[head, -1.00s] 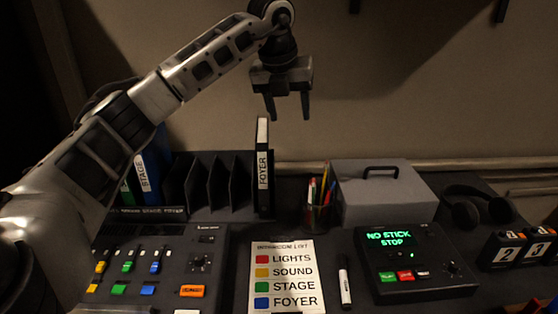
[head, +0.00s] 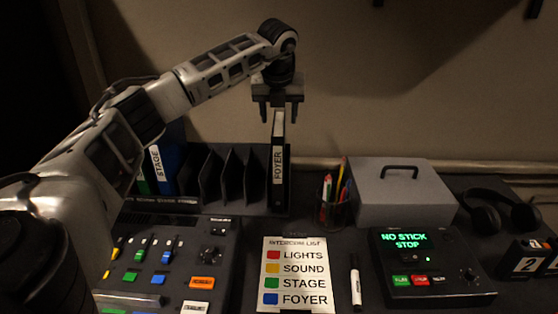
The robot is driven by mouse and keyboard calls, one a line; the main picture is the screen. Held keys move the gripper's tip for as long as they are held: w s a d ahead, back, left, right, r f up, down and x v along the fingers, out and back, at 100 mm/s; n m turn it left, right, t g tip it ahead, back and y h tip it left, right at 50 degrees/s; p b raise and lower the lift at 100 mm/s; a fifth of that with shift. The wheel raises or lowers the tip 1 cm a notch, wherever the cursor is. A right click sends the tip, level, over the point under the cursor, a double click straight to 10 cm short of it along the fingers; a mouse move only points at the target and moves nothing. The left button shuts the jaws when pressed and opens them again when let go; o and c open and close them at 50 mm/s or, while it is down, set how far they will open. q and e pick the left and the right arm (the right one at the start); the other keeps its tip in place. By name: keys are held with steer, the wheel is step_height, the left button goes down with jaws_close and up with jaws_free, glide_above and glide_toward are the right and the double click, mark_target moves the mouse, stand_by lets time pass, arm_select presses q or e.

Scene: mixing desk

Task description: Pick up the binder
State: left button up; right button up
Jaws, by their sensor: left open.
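The binder labelled FOYER (head: 279,165) is black with a white label on its spine. It stands upright in the right end slot of the dark divider rack (head: 230,203). My left gripper (head: 278,115) is open and points down at the top of this binder, with one fingertip to each side of its top edge as seen here. I cannot tell whether the fingers touch it. A blue binder labelled STAGE (head: 158,170) and a green binder (head: 141,184) stand at the rack's left end, partly hidden by my left arm. My right gripper is out of view.
A pen cup (head: 335,212) and a grey box with a black handle (head: 402,190) stand right of the rack. A mixer panel (head: 225,255), an intercom list (head: 299,275), a marker (head: 355,285) and a NO STICK STOP console (head: 430,265) lie in front. Headphones (head: 500,212) lie at right.

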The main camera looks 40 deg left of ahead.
mark_target(279, 123)
arm_select(q)
steer(key=shift+x, duration=2.25)
steer(key=shift+s+f, duration=0.1)
steer(key=shift+f, duration=0.2)
jaws_close()
